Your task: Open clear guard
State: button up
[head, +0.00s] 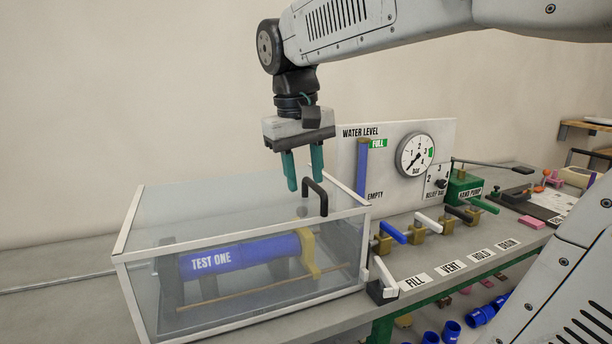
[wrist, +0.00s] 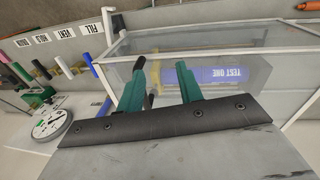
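The clear guard (head: 240,220) is a transparent box with a white frame, standing shut over a blue pipe marked TEST ONE (head: 240,252). A black handle (head: 317,194) rises from its top at the right end. My gripper (head: 304,184) points down just above and to the left of the handle, with its two green fingers apart and nothing seen between them. In the wrist view, the guard (wrist: 225,72) lies beyond the open fingers (wrist: 168,82); the handle cannot be made out clearly there.
Right of the guard stand the water level panel with a gauge (head: 416,155), a row of valves with coloured levers (head: 428,223), and a green hand pump (head: 463,187). Blue fittings (head: 480,316) lie below the bench.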

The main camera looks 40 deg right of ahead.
jog(key=m, duration=0.1)
send_near(313, 183)
jog(key=shift+g+h, duration=0.3)
jog(key=f, duration=0.5)
jog(key=d+f, duration=0.1)
jog(key=f, duration=0.2)
jog(key=shift+w+d+f, duration=0.1)
jog(key=shift+w, duration=0.05)
grip_shut()
